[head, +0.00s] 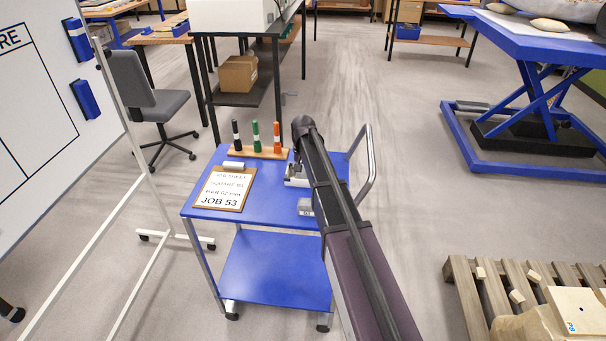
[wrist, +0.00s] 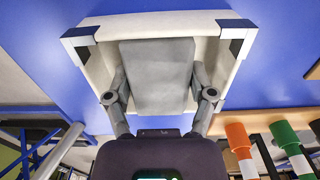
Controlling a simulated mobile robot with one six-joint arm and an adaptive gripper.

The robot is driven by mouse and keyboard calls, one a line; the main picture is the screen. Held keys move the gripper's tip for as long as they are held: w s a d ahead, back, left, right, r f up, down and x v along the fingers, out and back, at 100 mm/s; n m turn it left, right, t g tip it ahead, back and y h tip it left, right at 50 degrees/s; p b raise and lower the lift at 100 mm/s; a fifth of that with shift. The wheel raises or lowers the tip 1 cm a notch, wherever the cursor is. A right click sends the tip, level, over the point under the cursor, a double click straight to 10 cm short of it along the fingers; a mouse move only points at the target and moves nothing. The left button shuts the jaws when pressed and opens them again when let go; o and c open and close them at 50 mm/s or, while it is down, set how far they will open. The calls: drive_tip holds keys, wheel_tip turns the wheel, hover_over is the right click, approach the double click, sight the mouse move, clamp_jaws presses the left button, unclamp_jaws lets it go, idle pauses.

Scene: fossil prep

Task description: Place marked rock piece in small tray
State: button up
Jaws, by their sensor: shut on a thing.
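In the wrist view, my gripper (wrist: 160,92) is shut on a grey, flat-faced rock piece (wrist: 157,75), with one finger on each side of it. A white tray (wrist: 215,22) with dark corner pieces lies around and beyond the piece in this view. The piece appears within the tray's outline; I cannot tell whether it touches the floor of the tray. No mark shows on the face I see.
The blue cart (head: 258,205) also holds a clipboard (head: 223,190) reading JOB 53, and a wooden rack with black, green and orange markers (head: 256,137). A small grey object (head: 305,206) lies beside my arm. A whiteboard stands left; a pallet (head: 490,293) lies right.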

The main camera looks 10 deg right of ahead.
drive_tip(key=shift+f, duration=0.2)
drive_tip(key=o, duration=1.3)
drive_tip(key=shift+r, duration=0.1)
drive_tip(key=shift+c, duration=0.2)
drive_tip(key=shift+r, duration=0.1)
wheel_tip(320, 180, up, 12)
drive_tip(key=p, duration=1.2)
drive_tip(key=s+n, duration=0.3)
drive_tip(key=s, duration=2.6)
drive_tip(key=shift+n, duration=0.3)
